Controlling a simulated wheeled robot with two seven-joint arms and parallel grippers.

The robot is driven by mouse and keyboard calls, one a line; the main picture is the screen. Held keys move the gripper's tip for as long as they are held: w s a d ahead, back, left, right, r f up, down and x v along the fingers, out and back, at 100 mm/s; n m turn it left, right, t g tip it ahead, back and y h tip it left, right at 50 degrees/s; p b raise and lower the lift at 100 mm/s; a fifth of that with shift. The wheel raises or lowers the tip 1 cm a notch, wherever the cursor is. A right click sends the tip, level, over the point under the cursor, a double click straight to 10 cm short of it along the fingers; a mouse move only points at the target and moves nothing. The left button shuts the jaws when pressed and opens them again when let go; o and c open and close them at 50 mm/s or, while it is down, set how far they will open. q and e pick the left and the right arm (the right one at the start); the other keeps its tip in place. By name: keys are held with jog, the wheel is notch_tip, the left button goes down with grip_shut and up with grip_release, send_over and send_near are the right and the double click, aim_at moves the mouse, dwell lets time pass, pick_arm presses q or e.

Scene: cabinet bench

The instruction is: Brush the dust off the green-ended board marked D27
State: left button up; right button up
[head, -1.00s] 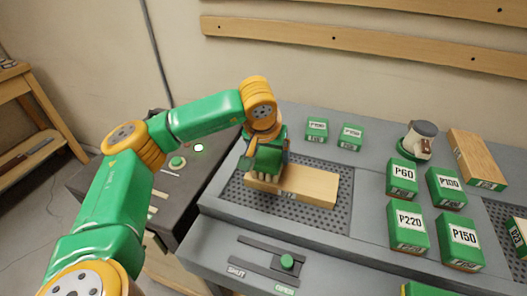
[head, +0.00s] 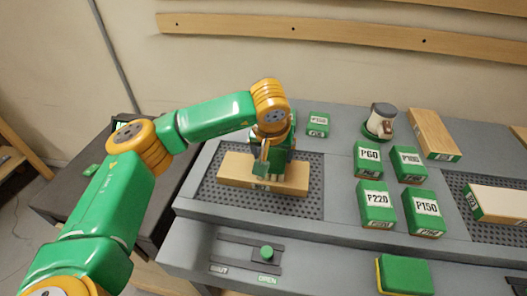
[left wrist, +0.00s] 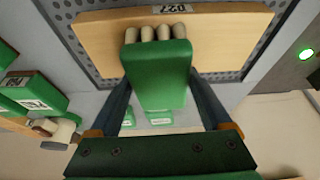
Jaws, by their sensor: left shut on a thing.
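The light wooden board (head: 228,168) lies on the left perforated panel. Its D27 mark shows upside down on its edge in the left wrist view (left wrist: 172,8). My left gripper (head: 270,148) is shut on a green brush (left wrist: 155,75) with pale bristle tufts. The brush is over the middle of the board, bristles toward its top face. In the left wrist view the bristles overlap the board; I cannot tell for sure whether they touch. I cannot make out dust on the visible wood. My right gripper is not in view.
Green blocks marked P60 (head: 368,160), P220 (head: 376,205) and P150 (head: 423,212) stand right of the panel. A slider knob (head: 267,253) sits by OPEN. Another board (head: 500,203) lies far right.

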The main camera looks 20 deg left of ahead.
pick_arm(q)
jog(key=shift+w+d, duration=0.15)
jog(key=shift+d, duration=0.7)
jog(key=shift+w+d, duration=0.15)
jog(key=shift+d, duration=0.7)
jog(key=shift+w+d+p, duration=0.2)
jog(key=shift+d, duration=0.4)
jog(key=shift+w+d+p, duration=0.15)
jog(key=shift+d+p, duration=0.05)
jog(key=shift+d, duration=0.4)
jog(key=shift+w+d, duration=0.15)
jog(key=shift+d, duration=0.25)
jog(key=shift+a+r, duration=0.1)
jog(key=shift+r, duration=0.1)
notch_tip(320, 180, up, 6)
jog(key=p, duration=0.4)
jog(key=shift+f+p, duration=0.15)
jog(key=shift+p, duration=0.25)
